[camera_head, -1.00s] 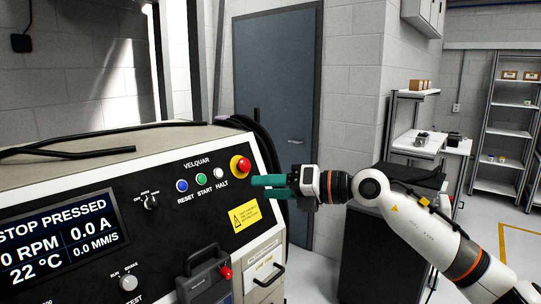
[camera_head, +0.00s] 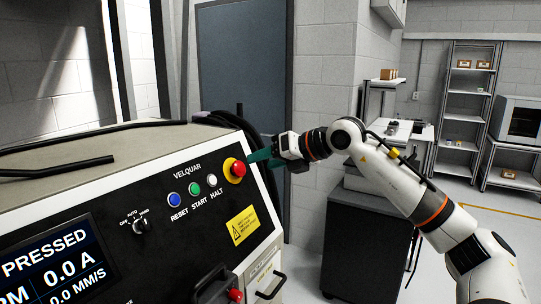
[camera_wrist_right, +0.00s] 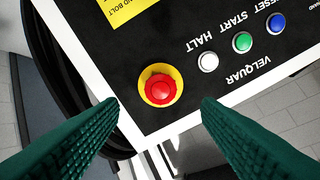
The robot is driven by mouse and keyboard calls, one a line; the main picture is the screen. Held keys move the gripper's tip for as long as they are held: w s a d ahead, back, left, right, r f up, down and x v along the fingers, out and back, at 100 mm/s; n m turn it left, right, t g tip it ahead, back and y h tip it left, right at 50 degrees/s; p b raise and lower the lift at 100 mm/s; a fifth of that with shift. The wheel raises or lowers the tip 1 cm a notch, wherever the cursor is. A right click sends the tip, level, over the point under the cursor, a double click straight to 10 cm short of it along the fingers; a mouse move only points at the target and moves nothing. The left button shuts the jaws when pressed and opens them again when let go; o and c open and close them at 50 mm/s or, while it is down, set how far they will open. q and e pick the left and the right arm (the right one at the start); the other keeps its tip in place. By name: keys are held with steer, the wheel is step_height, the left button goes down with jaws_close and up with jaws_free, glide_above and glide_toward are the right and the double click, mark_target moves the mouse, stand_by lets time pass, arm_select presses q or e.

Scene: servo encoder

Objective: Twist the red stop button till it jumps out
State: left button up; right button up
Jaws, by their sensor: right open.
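The red stop button (camera_head: 238,169) sits in a yellow ring at the upper right end of the black panel. In the right wrist view the red stop button (camera_wrist_right: 161,87) shows between the two green fingers, farther off than their tips. My right gripper (camera_head: 256,160) is open, just right of the button in the head view. In the right wrist view my right gripper (camera_wrist_right: 160,102) has wide-spread fingers with nothing between them. The screen (camera_head: 50,268) shows the word "PRESSED". My left gripper is not in view.
Blue (camera_head: 174,200), green (camera_head: 195,188) and white (camera_head: 212,180) buttons sit left of the stop button. A rotary switch (camera_head: 141,226) is lower left. Black cables (camera_head: 222,119) hang behind the cabinet's right end. A dark cabinet (camera_head: 366,240) stands under my right arm.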

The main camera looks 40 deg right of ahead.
mark_target(242, 168)
steer(key=x, duration=0.3)
steer(key=shift+r+p, duration=0.1)
steer(key=shift+p, duration=0.2)
steer(key=x, duration=0.3)
steer(key=shift+w+a+p, duration=0.15)
steer(key=shift+w+p, duration=0.05)
steer(key=shift+p, duration=0.15)
steer(key=shift+w+a+f, duration=0.2)
steer(key=shift+w+f, duration=0.2)
steer(key=shift+w, duration=0.05)
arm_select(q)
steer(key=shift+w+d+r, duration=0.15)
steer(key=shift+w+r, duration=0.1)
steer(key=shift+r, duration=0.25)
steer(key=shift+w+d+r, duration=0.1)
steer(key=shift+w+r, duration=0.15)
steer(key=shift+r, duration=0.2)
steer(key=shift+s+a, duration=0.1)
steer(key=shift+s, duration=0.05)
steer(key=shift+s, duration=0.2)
arm_select(e)
steer(key=c, duration=0.7)
